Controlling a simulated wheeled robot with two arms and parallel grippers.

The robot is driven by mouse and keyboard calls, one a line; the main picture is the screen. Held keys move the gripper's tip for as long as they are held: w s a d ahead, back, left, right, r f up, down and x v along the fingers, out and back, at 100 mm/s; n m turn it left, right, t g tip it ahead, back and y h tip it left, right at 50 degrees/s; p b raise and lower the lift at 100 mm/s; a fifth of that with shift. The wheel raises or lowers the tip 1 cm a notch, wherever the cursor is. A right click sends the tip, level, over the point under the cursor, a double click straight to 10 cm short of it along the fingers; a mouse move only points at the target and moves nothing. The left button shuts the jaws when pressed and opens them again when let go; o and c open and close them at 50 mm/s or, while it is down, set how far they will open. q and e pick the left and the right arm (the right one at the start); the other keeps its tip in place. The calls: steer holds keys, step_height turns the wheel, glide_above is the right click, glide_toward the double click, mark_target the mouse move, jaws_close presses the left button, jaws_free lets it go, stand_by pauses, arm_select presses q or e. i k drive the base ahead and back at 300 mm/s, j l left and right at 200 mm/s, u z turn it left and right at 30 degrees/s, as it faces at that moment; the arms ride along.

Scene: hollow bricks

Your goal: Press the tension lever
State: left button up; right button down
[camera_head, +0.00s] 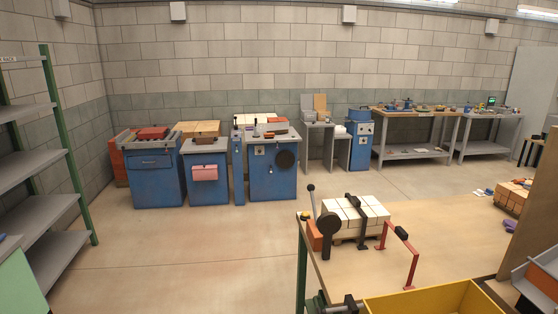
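On the wooden workbench (440,225) at the right stands a block of pale hollow bricks (345,232) with a dark strap (354,210) around it. At its left is a strapping device with an orange body (315,236) and a round black disc (329,223). A thin upright lever (313,204) with a black knob rises beside the disc, leaning slightly. A red bent frame with a black grip (402,233) stands at the right of the bricks. I cannot tell for sure which one is the tension lever. Neither of my grippers is in view.
A yellow bin (435,301) lies at the bench's front edge, with a dark vise-like part (345,304) left of it. More bricks (513,195) sit at the right. Blue machines (272,175) line the back wall. A shelf rack (40,180) stands left. The middle floor is clear.

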mark_target(310, 187)
steer(key=k+u, duration=0.15)
steer(key=i+j, duration=0.15)
steer(key=i, duration=0.45)
steer(key=i+j, duration=0.15)
steer(key=i, duration=0.4)
steer(key=i+j, duration=0.15)
steer(key=i, duration=0.45)
steer(key=i+j+z, duration=0.1)
steer(key=i+z, duration=0.15)
steer(key=i+j+z, duration=0.3)
steer(key=i+l, duration=0.05)
steer(key=l, duration=0.05)
